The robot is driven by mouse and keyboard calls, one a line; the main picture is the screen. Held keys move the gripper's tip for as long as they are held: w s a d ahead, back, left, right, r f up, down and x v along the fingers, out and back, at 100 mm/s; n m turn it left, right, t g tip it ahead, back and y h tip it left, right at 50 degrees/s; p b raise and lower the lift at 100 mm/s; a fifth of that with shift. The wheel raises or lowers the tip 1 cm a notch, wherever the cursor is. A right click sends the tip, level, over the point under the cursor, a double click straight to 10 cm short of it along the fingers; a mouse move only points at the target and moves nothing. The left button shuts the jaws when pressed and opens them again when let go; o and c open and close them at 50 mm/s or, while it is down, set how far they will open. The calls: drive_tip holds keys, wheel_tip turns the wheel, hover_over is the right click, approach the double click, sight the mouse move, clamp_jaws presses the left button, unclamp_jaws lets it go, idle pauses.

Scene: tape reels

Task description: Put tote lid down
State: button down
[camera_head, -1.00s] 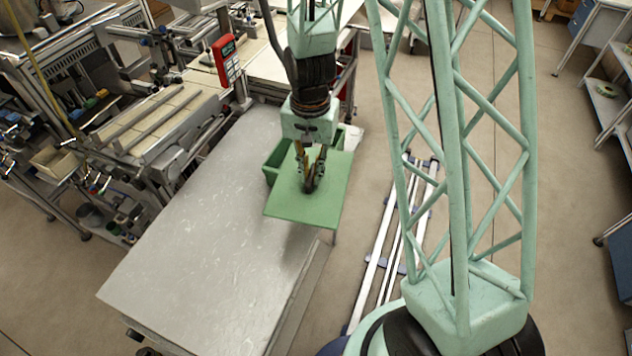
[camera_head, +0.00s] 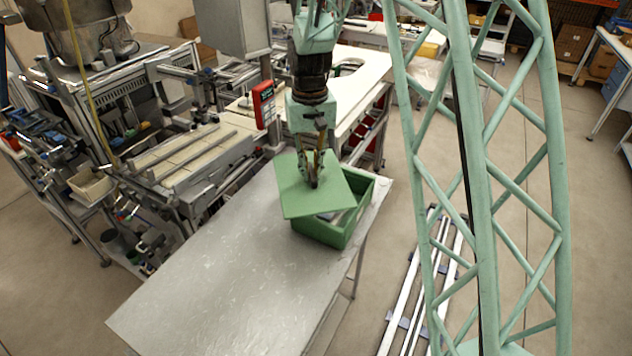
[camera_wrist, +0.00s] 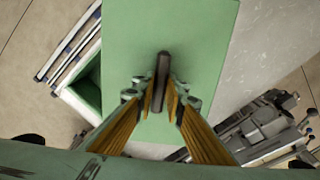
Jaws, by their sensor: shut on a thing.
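The tote lid (camera_head: 302,203) is a flat green panel with a dark upright handle. My gripper (camera_head: 317,183) is shut on that handle and holds the lid in the air, slightly tilted in the head view. The lid hangs above and to the left of the open green tote (camera_head: 343,238), covering part of its opening. In the wrist view, the lid (camera_wrist: 205,45) fills the upper middle, with my gripper (camera_wrist: 162,90) closed around the handle. A corner of the tote (camera_wrist: 88,88) shows at the left. Something grey inside the tote is partly visible.
The tote stands at the far end of a grey metal table (camera_head: 220,285), whose left and near surface is bare. A red handheld device (camera_head: 264,103) stands behind. A workbench with rails (camera_head: 185,155) lies to the left. White floor rails (camera_head: 425,285) are at the right.

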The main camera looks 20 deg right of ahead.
drive_tip(key=shift+w+a+f+b, duration=0.1)
drive_tip(key=shift+w+f+b, duration=0.35)
drive_tip(key=shift+f+b, duration=0.4)
drive_tip(key=f+b, duration=0.2)
drive_tip(key=shift+w+a+n+b, duration=0.1)
drive_tip(key=shift+w+n+b, duration=0.25)
drive_tip(key=shift+n, duration=0.05)
drive_tip(key=f+b, duration=0.1)
drive_tip(key=b, duration=0.1)
drive_tip(key=f+b, duration=0.3)
drive_tip(key=f, duration=0.1)
drive_tip(key=shift+w+f+b, duration=0.15)
drive_tip(key=shift+w+b, duration=0.1)
drive_tip(key=shift+b, duration=0.15)
drive_tip(key=shift+s+a, duration=0.1)
drive_tip(key=shift+a, duration=0.1)
